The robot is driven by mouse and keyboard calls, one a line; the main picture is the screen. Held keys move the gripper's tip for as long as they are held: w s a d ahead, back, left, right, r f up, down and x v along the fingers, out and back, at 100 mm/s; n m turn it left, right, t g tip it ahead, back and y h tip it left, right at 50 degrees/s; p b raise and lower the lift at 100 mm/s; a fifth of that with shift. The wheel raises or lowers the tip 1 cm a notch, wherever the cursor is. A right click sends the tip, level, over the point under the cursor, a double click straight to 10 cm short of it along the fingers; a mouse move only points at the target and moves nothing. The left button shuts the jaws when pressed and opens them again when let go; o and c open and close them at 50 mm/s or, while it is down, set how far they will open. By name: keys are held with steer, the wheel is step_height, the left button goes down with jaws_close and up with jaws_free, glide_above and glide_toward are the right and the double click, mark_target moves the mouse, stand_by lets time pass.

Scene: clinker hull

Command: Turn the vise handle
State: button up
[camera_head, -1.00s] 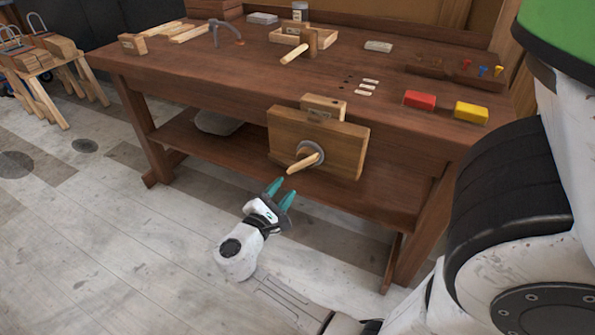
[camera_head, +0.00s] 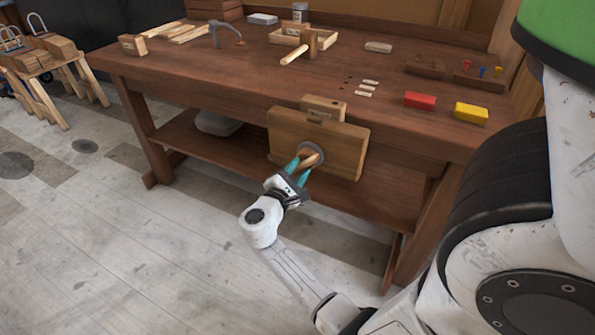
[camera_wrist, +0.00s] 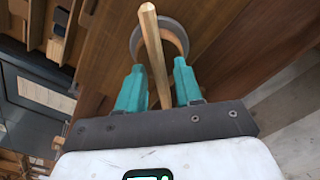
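The wooden vise (camera_head: 340,146) is fixed to the front of the workbench. Its handle (camera_head: 308,159), a light wooden bar, sits at a round grey hub (camera_head: 318,147) on the jaw's face. In the wrist view the handle (camera_wrist: 153,50) runs between my two teal fingers, with the grey hub (camera_wrist: 184,36) behind it. My gripper (camera_head: 298,167) is open around the handle, with a visible gap between the bar and the right finger. In the wrist view my gripper (camera_wrist: 158,88) has a finger on each side of the bar. Contact with the left finger is unclear.
The workbench (camera_head: 200,75) has a lower shelf (camera_head: 365,195) below the vise. The floor in front is clear.

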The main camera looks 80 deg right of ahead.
jaws_close()
steer(key=shift+f+m+b, duration=0.1)
steer(key=shift+m+b, duration=0.2)
steer(key=shift+b, duration=0.1)
steer(key=shift+f+m+b, duration=0.1)
steer(key=shift+m+b, duration=0.5)
steer(key=shift+b, duration=0.05)
steer(key=m+b, duration=0.2)
steer(key=shift+b, duration=0.35)
steer(key=m+b, duration=0.3)
steer(key=shift+m+b, duration=0.35)
steer(key=shift+m, duration=0.05)
steer(key=shift+m+b, duration=0.5)
steer(key=shift+m, duration=0.1)
steer(key=shift+r, duration=0.25)
steer(key=shift+o, duration=0.6)
jaws_free()
steer(key=shift+a, duration=0.1)
